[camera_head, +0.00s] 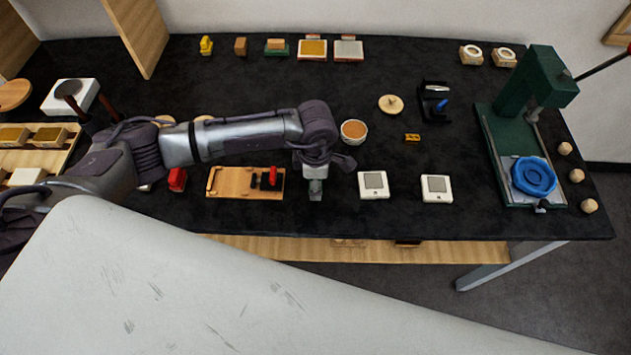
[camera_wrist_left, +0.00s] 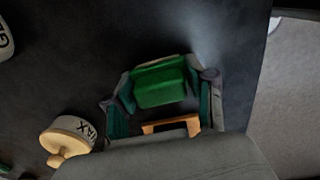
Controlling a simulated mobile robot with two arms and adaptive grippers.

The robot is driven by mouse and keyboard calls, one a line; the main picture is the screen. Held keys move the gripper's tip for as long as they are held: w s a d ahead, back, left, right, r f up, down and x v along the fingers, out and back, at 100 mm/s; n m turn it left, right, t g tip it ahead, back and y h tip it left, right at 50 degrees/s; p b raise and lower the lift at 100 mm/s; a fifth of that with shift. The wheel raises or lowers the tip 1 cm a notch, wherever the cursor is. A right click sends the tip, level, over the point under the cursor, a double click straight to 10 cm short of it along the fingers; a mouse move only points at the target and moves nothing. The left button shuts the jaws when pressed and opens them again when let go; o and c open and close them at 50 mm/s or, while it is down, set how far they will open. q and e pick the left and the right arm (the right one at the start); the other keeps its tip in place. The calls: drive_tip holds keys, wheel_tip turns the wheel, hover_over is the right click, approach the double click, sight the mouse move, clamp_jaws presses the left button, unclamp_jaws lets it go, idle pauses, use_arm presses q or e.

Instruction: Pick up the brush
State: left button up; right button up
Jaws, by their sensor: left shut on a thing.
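My left gripper (camera_head: 315,190) hangs over the dark table near its front edge, fingers pointing down. In the left wrist view its two fingers (camera_wrist_left: 163,105) are shut around a green block (camera_wrist_left: 160,83). A wood-coloured piece (camera_wrist_left: 170,125) shows between the fingers, nearer the camera. I cannot tell whether the block and this piece are one thing, or whether it is the brush. The held thing cannot be made out in the head view. My right gripper is not in view.
A wooden board (camera_head: 228,182) lies left of the gripper, and two white square devices (camera_head: 373,184) (camera_head: 436,188) lie to its right. A bowl (camera_head: 353,131) stands behind. A green press (camera_head: 540,80) stands at the right. The left wrist view shows a jar marked WAX (camera_wrist_left: 80,130).

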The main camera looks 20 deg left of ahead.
use_arm(q)
drive_tip(key=shift+r, duration=0.1)
drive_tip(key=shift+w+r+b, duration=0.1)
drive_tip(key=shift+r+b, duration=0.4)
drive_tip(key=shift+r, duration=0.15)
drive_tip(key=r, duration=0.1)
drive_tip(key=r+b, duration=0.1)
drive_tip(key=shift+d+r, duration=0.35)
drive_tip(key=d+r+b, duration=0.4)
drive_tip(key=d+r, duration=0.3)
drive_tip(key=d, duration=0.4)
drive_tip(key=shift+s, duration=0.4)
drive_tip(key=o, duration=0.6)
drive_tip(key=shift+c, duration=0.2)
drive_tip(key=c, duration=0.4)
drive_tip(key=shift+c, duration=0.2)
